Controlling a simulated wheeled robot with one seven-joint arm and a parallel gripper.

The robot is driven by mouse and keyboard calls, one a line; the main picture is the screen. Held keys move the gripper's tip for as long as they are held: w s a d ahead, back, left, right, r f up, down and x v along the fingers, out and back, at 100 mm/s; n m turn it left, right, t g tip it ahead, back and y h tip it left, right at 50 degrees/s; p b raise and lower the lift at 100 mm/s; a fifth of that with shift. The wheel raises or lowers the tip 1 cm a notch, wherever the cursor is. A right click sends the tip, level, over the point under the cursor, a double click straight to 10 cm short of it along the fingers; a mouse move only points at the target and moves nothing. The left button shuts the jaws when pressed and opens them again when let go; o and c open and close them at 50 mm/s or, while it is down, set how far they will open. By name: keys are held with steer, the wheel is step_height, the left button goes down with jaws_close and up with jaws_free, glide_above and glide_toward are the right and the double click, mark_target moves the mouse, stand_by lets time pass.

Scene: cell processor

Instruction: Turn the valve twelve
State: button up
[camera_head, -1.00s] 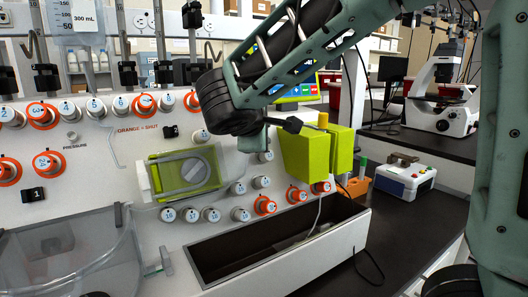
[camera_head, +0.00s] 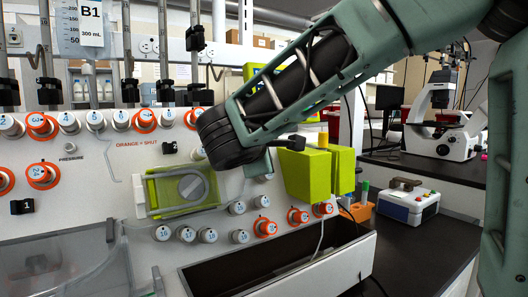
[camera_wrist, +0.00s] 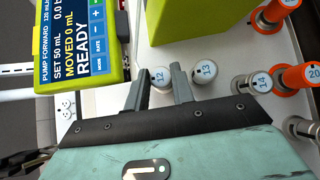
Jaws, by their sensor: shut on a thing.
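Valve twelve is a white knob with a blue "12" on its face (camera_wrist: 162,78) in the wrist view. My gripper (camera_wrist: 160,82) has its two grey fingers on either side of it and is shut on the knob. The knob stands out from the white panel. In the head view my wrist covers the fingers and valve twelve, so neither can be made out there.
White valve 13 (camera_wrist: 204,71) is close beside the right finger. White valve 14 (camera_wrist: 258,83) and orange valve 20 (camera_wrist: 300,78) are farther right. A dark trough (camera_head: 270,270) lies below.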

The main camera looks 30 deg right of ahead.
steer(key=o, duration=1)
steer(key=v, duration=1.7)
steer(key=shift+s, duration=0.2)
steer(key=shift+a+f, duration=0.1)
